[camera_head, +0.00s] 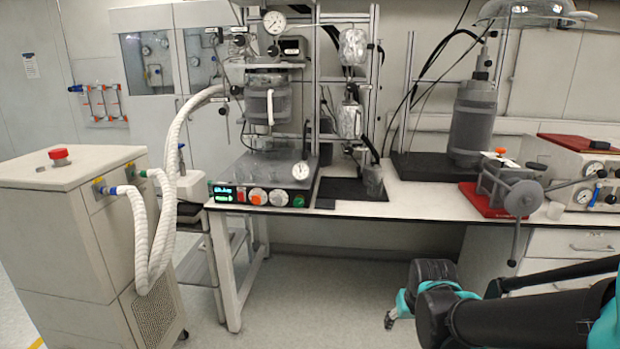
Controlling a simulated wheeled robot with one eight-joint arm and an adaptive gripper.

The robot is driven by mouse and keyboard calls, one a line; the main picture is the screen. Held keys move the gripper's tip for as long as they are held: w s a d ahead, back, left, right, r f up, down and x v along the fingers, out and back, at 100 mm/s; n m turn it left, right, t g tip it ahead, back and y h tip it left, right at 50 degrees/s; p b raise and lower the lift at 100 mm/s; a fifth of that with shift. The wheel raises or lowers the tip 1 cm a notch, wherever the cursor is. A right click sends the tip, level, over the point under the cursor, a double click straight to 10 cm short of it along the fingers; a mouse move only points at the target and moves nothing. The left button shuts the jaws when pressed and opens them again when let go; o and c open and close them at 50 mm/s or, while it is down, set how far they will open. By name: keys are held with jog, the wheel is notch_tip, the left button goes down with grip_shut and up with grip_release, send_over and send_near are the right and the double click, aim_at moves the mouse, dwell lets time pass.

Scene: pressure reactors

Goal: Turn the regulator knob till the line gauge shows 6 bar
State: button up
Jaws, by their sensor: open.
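I cannot tell which knob is the regulator knob or which gauge is the line gauge. At the right end of the bench, a pale box (573,170) carries a round gauge (593,168), a second dial (585,196) and dark and blue knobs (596,190). A larger white gauge (275,23) tops the left reactor stand, and a small one (300,170) sits lower. Their readings are too small to make out. My gripper (390,320) shows small at lower centre, partly hidden behind my arm, below the bench and apart from everything on it. It is open and holds nothing visible.
A control box (258,194) sits at the bench front. A white cabinet (70,230) with thick hoses blocks the left. The floor (320,295) before the bench is clear.

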jog(key=w+r+n+t+h, duration=0.1)
jog(key=w+r+n+h, duration=0.15)
jog(key=w, duration=0.45)
jog(key=w+r+n+t+h, duration=0.1)
jog(key=w+n, duration=0.3)
jog(key=w, duration=0.3)
jog(key=n+t+y, duration=0.3)
jog(key=n+t, duration=0.9)
jog(key=n, duration=0.8)
send_near(298, 204)
jog(key=w, duration=1.1)
jog(key=shift+w+d+r, duration=0.15)
jog(key=shift+w+d, duration=0.1)
jog(key=shift+d, duration=0.05)
jog(key=shift+c, duration=0.4)
jog(key=c, duration=1.1)
jog(key=shift+m, duration=0.25)
